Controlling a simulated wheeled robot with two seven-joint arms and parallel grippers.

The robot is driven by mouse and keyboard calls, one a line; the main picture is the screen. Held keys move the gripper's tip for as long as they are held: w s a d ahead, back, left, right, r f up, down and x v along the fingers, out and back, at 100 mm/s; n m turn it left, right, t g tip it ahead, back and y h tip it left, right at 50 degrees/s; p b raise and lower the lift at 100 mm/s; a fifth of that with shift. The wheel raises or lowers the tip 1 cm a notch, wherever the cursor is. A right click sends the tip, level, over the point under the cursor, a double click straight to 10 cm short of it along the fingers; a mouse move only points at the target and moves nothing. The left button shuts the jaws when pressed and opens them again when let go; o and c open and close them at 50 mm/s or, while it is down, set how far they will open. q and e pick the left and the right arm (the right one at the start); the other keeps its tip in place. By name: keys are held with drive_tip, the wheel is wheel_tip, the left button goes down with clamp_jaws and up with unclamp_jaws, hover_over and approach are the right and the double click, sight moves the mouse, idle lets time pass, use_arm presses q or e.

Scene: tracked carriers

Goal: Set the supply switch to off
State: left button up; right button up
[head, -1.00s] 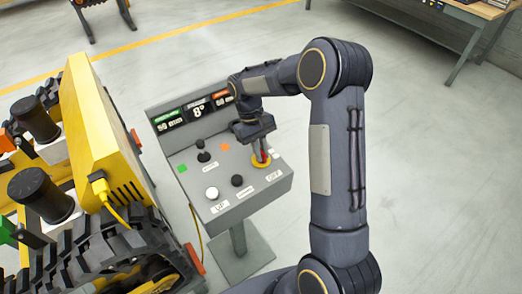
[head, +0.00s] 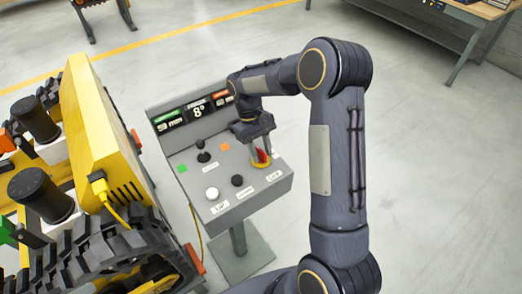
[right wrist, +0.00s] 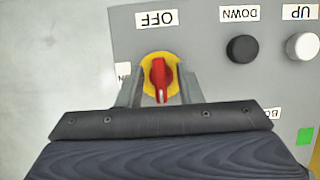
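The supply switch is a red knob on a yellow disc (head: 263,158), at the right side of the grey control panel. In the right wrist view the red knob (right wrist: 160,75) lies lengthwise in line with the OFF label (right wrist: 156,18), which reads upside down above it. A pale mark shows on its end nearest my gripper. A label ending in N (right wrist: 122,69) is partly hidden behind a finger. My right gripper (right wrist: 160,88) is open, its fingers on either side of the knob with gaps visible. My left gripper is not in view.
A black DOWN button (right wrist: 242,48) and a white UP button (right wrist: 302,46) sit on the same panel (head: 226,196). A yellow tracked carrier (head: 98,130) stands close to the panel's left. Floor to the right is clear; a workbench (head: 480,15) stands far off.

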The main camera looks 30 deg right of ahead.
drive_tip(key=v, duration=0.7)
drive_tip(key=shift+r+b, duration=0.3)
drive_tip(key=shift+b, duration=0.05)
drive_tip(key=s+a+r+m+t+y, duration=0.1)
drive_tip(key=s+r+t, duration=0.25)
drive_tip(key=s, duration=0.25)
drive_tip(key=s+r+t+y, duration=0.2)
drive_tip(key=s+r, duration=0.3)
drive_tip(key=s, duration=0.2)
drive_tip(key=s+a+f+m+t, duration=0.1)
drive_tip(key=s+a+t, duration=0.1)
drive_tip(key=s, duration=0.4)
drive_tip(key=s+a+f+t+y, duration=0.1)
drive_tip(key=s+a+f+t, duration=0.1)
drive_tip(key=s+a, duration=0.2)
drive_tip(key=shift+s+m+t, duration=0.35)
drive_tip(key=shift+s+m, duration=0.05)
drive_tip(key=shift+s, duration=0.55)
idle(0.4)
